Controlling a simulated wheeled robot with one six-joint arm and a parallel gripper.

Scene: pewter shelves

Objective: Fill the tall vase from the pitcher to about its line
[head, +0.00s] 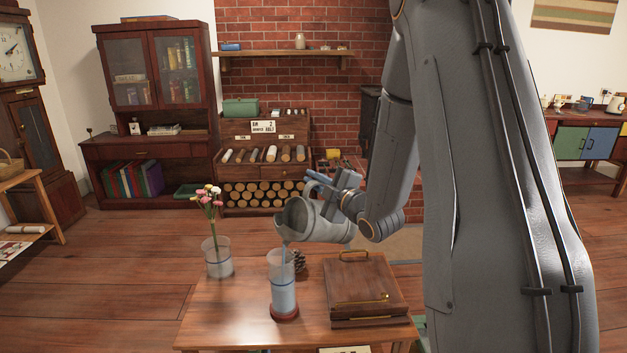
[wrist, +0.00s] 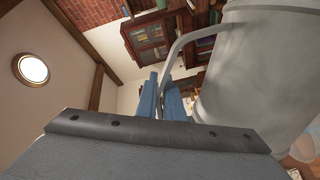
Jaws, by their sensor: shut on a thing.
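My gripper (head: 335,184) is shut on the handle of the grey pitcher (head: 318,224). In the wrist view my blue fingers (wrist: 160,98) close around the handle, and the pitcher (wrist: 255,70) fills the right side. The pitcher is tilted to the left, and a thin stream of water runs from its lip down into the tall vase (head: 282,270). The vase is clear glass, upright on a dark red base on the table. Bluish water fills much of it, its surface a little below the rim. I cannot make out the line on the vase clearly.
A second glass vase (head: 218,258) with pink and white flowers stands at the left of the wooden table (head: 235,325). A wooden case (head: 362,285) with a brass handle lies at the right. A pine cone (head: 299,261) sits behind the tall vase. The front left of the table is clear.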

